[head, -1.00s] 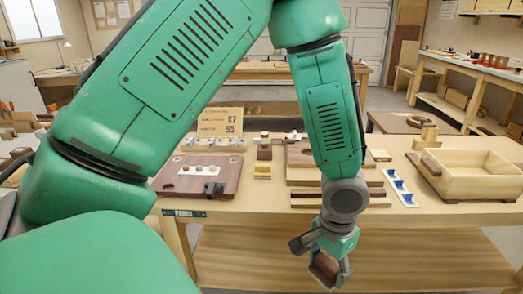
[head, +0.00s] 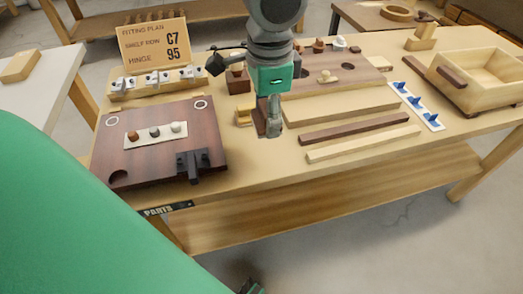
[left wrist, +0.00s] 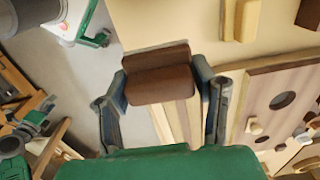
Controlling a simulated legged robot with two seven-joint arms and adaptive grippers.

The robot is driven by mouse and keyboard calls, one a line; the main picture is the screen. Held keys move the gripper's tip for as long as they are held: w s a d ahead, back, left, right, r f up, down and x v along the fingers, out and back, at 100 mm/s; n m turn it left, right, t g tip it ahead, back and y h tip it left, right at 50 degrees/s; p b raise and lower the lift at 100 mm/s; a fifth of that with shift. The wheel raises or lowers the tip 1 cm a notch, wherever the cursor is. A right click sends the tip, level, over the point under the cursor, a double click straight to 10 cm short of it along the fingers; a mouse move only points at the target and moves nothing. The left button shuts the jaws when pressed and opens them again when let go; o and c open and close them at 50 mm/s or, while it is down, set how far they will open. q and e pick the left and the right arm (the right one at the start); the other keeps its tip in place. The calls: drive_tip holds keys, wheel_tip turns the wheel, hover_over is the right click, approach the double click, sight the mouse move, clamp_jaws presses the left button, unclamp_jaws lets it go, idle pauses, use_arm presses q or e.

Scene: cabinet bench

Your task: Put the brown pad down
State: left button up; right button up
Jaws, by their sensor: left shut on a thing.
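My left gripper (head: 268,128) points down over the bench, between the dark panel and the pale board. It is shut on the brown pad (head: 261,117), which is partly hidden by the gripper. In the left wrist view the brown pad (left wrist: 158,77) sits between the two fingertips of my left gripper (left wrist: 160,85), with a finger against each end. I cannot tell whether the pad touches the bench top (head: 250,165).
Wood strips (head: 355,128) lie right, then blue-fitted strip (head: 416,105) and open wooden box (head: 480,75).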

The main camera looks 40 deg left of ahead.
use_arm(q)
drive_tip(key=b, duration=0.2)
hover_over(261, 153)
wheel_tip(261, 153, down, 6)
drive_tip(key=shift+d+r, duration=0.1)
drive_tip(key=shift+d, duration=0.05)
drive_tip(key=shift+s+a+f, duration=0.1)
drive_tip(key=shift+a+f, duration=0.15)
wheel_tip(261, 153, down, 3)
drive_tip(key=shift+d+f+b, duration=0.1)
drive_tip(key=shift+f+b, duration=0.05)
drive_tip(key=shift+b, duration=0.45)
drive_tip(key=shift+d, duration=0.5)
drive_tip(key=o, duration=1.1)
drive_tip(key=shift+a, duration=0.15)
drive_tip(key=shift+o, duration=0.2)
drive_tip(key=shift+a, duration=0.35)
drive_tip(key=r+p, duration=0.1)
drive_tip(key=r, duration=0.2)
drive_tip(key=r+p, duration=0.1)
drive_tip(key=r, duration=0.3)
drive_tip(key=r+p, duration=0.2)
drive_tip(key=r, duration=0.2)
drive_tip(key=shift+d, duration=0.3)
drive_tip(key=shift+s+a+r, duration=0.1)
drive_tip(key=shift+r, duration=0.45)
